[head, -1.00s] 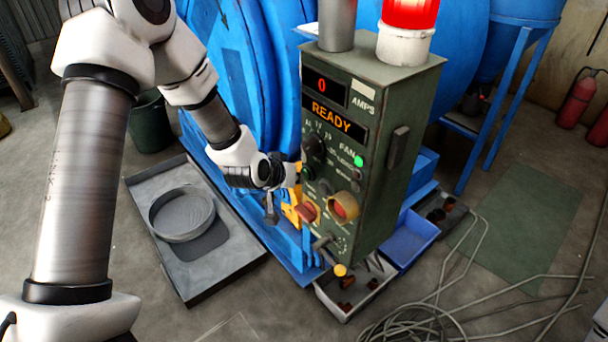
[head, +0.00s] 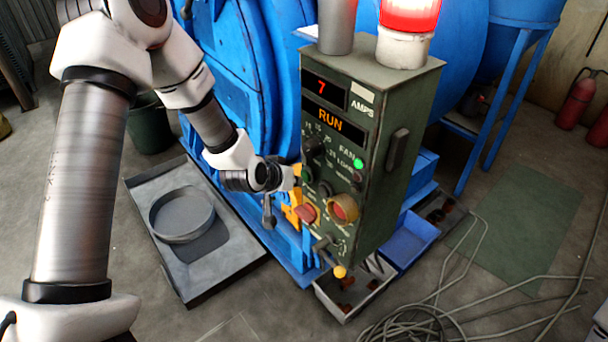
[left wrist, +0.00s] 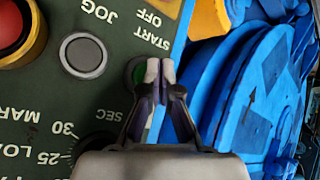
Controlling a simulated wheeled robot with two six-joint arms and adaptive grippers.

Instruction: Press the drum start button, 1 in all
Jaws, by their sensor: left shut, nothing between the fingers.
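The green control box (head: 385,185) faces left, with a red "7" on its upper display and "RUN" on its lower display (head: 336,122). My left gripper (head: 297,171) is at the panel's left edge. In the left wrist view its shut fingertips (left wrist: 160,70) are at the green start button (left wrist: 136,74), beside the "START" label, and partly cover it. Nothing shows between the fingers. I cannot tell whether the tips touch the button. My right gripper is out of view.
A red mushroom button with a yellow collar (head: 344,208) and a grey jog button (left wrist: 83,55) sit nearby on the panel. The blue drum (head: 235,60) stands behind. A grey tray (head: 225,275) lies at left; loose cables (head: 430,315) cover the floor at right.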

